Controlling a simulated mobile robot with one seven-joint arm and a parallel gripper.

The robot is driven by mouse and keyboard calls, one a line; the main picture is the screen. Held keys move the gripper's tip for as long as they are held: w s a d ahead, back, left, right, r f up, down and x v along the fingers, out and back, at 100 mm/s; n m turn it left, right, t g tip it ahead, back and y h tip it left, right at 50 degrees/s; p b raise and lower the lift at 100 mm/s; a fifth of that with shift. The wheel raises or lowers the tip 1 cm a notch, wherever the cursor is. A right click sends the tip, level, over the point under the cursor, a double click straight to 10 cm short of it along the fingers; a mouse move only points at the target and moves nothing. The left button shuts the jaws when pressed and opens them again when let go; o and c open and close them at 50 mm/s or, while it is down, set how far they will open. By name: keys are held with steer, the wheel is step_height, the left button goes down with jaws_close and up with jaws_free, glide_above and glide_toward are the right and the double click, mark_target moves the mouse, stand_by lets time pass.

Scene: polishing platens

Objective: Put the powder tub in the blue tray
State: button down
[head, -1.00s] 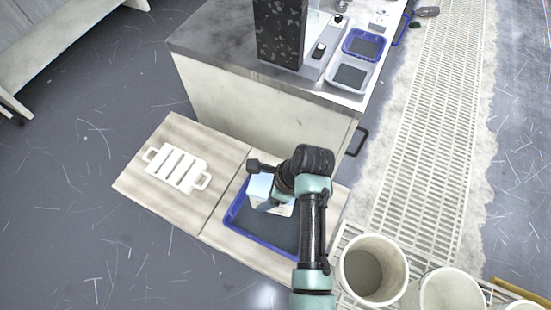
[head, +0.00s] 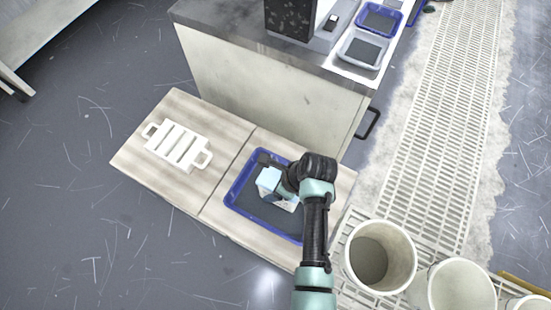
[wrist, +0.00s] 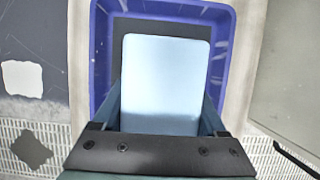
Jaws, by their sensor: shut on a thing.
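The powder tub is a pale blue box with a white side (head: 268,181), and its flat pale top fills the middle of the wrist view (wrist: 165,75). My gripper (head: 284,186) is shut on it, with one finger on each side in the wrist view (wrist: 163,118). The tub is over the dark floor of the blue tray (head: 233,196), inside its rim as seen from above. The tray rim also shows around the tub in the wrist view (wrist: 226,60). Whether the tub's base touches the tray floor is hidden.
The tray lies on a low wooden table (head: 216,213) beside a white slotted rack (head: 178,146). A counter (head: 270,85) stands behind, carrying another blue tray (head: 366,24) and a pale tray (head: 345,53). Pale buckets (head: 350,262) stand at the lower right.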

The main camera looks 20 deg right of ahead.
steer(key=shift+w+f, duration=0.1)
steer(key=shift+f, duration=0.25)
jaws_free()
steer(key=shift+f, duration=0.1)
steer(key=p+v, duration=0.4)
steer(key=v, duration=0.8)
